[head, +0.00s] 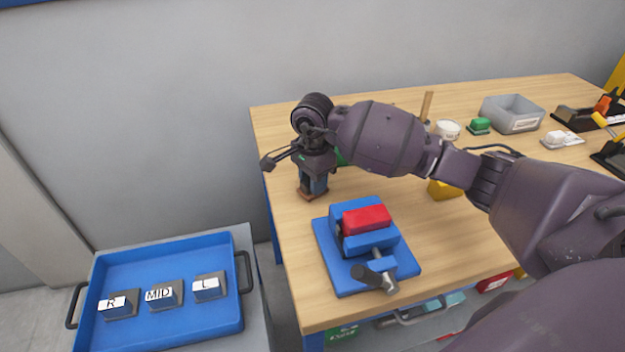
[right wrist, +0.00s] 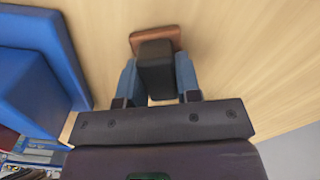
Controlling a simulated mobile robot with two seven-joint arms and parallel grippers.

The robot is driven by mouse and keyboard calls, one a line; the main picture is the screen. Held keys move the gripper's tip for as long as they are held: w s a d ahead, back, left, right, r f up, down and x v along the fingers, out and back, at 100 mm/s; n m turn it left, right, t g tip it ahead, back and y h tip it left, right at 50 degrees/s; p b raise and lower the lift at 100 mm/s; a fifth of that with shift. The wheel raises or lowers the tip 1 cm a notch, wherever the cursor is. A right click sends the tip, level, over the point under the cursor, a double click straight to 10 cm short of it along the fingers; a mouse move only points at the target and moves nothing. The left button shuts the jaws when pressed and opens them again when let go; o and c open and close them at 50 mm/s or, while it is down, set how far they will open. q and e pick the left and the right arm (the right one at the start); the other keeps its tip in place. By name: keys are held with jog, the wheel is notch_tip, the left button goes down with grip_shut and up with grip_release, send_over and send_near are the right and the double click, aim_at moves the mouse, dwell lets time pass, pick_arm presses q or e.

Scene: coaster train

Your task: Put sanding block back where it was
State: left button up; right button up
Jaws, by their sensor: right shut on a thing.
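My right gripper (head: 313,182) points down over the left part of the wooden table, behind the blue vise. It is shut on the sanding block (right wrist: 157,68), which has a black grip and a brown base. In the right wrist view the two blue fingers sit on either side of the black grip. In the head view only the brown base (head: 307,195) shows below the fingers, at or just above the tabletop; I cannot tell if it touches. My left gripper is not in view.
A blue vise (head: 335,277) holding a red block (head: 366,219) stands in front. A yellow object (head: 443,190) is partly behind my arm. A grey bin (head: 512,124) and green block (head: 480,124) stand farther back. A blue tray (head: 215,322) with labelled blocks is at left.

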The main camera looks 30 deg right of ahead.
jog(key=shift+f, duration=0.1)
jog(key=o, duration=0.5)
jog(key=shift+f, duration=0.1)
jog(key=shift+c, duration=0.2)
jog(key=o, duration=0.5)
jog(key=shift+c, duration=0.2)
jog(key=shift+r, duration=0.65)
notch_tip(320, 180, up, 11)
jog(key=shift+p, duration=0.4)
